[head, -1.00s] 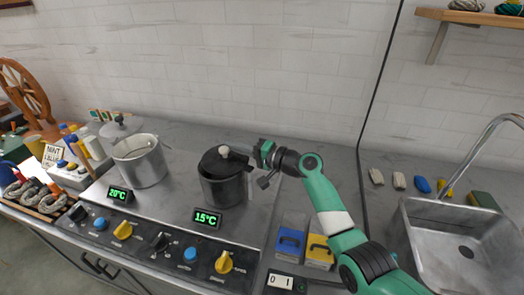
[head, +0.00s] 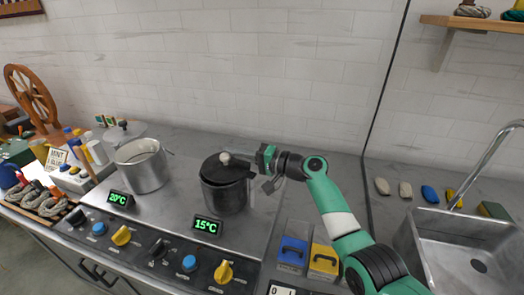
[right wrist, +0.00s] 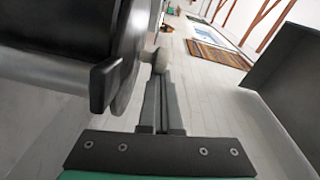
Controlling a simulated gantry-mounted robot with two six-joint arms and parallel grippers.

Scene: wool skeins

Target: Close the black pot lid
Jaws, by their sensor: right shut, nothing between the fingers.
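The black pot (head: 224,195) stands on the metal stove top, behind the 15°C display. Its black lid (head: 220,171) with a pale round knob (head: 225,158) is over the pot's mouth; I cannot tell whether it sits fully flush. My right gripper (head: 236,153) comes in from the right, with its fingers at the lid's knob. In the right wrist view the shut, empty fingers (right wrist: 162,84) point at the knob (right wrist: 163,58), beside the lid's face (right wrist: 131,52); contact is unclear. My left gripper is not in view.
A silver pot (head: 142,168) stands open to the left, with a silver lid (head: 125,132) behind it. Knobs (head: 122,235) line the stove front. Blue (head: 292,251) and yellow (head: 323,260) boxes lie right of the stove. A sink (head: 470,250) is at the far right.

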